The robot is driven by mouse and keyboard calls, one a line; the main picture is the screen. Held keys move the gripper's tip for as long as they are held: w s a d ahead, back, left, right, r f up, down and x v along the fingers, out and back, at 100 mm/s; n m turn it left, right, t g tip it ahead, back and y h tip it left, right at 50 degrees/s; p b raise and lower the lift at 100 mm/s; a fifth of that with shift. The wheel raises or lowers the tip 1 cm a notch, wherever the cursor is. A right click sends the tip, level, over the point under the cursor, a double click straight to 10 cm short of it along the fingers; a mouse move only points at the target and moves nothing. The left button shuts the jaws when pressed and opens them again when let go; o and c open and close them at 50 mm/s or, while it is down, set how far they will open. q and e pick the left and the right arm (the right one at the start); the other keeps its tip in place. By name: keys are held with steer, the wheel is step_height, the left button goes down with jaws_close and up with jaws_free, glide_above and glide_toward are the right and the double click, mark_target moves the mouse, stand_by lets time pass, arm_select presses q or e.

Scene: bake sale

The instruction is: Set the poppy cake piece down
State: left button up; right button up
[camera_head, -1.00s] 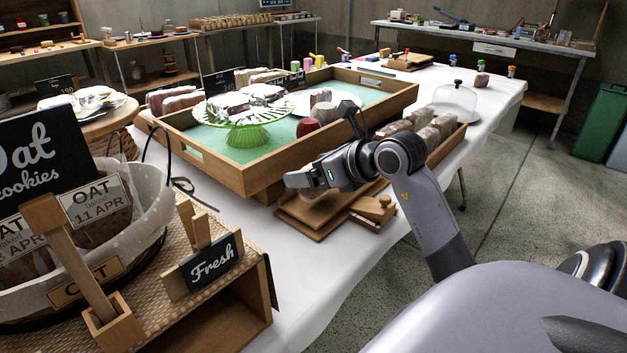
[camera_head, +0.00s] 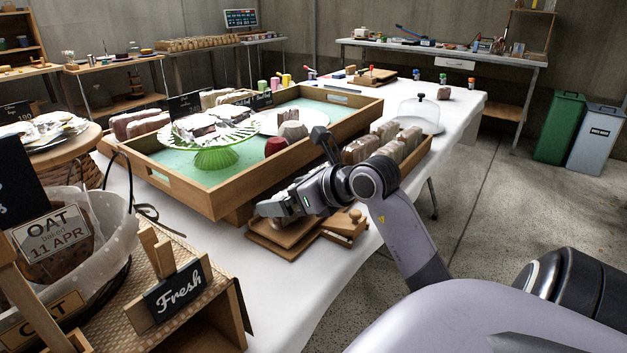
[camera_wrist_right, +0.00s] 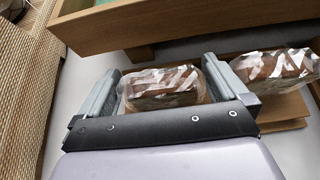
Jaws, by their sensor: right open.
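My right gripper (camera_head: 265,207) is low over a wooden board (camera_head: 278,250) on the white table, in front of the green-bottomed tray. In the right wrist view its jaws (camera_wrist_right: 162,70) are open, one on each side of a wrapped brown piece (camera_wrist_right: 165,88), which I take to be the poppy cake piece. The piece lies flat between the fingers, and I cannot tell whether either finger touches it. A second wrapped piece (camera_wrist_right: 275,67) lies just right of the jaws. In the head view the gripper hides most of this spot. My left gripper is not in view.
The wooden tray (camera_head: 240,197) holds a green glass cake stand (camera_head: 216,157) and rises close behind the gripper. A crate of wrapped loaves (camera_head: 415,157) stands to the right. A basket with an oat sign (camera_head: 52,232) and a "Fresh" sign (camera_head: 178,290) stand at left.

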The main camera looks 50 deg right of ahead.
steer(key=p+v, duration=0.1)
steer(key=v, duration=0.9)
steer(key=shift+s, duration=0.25)
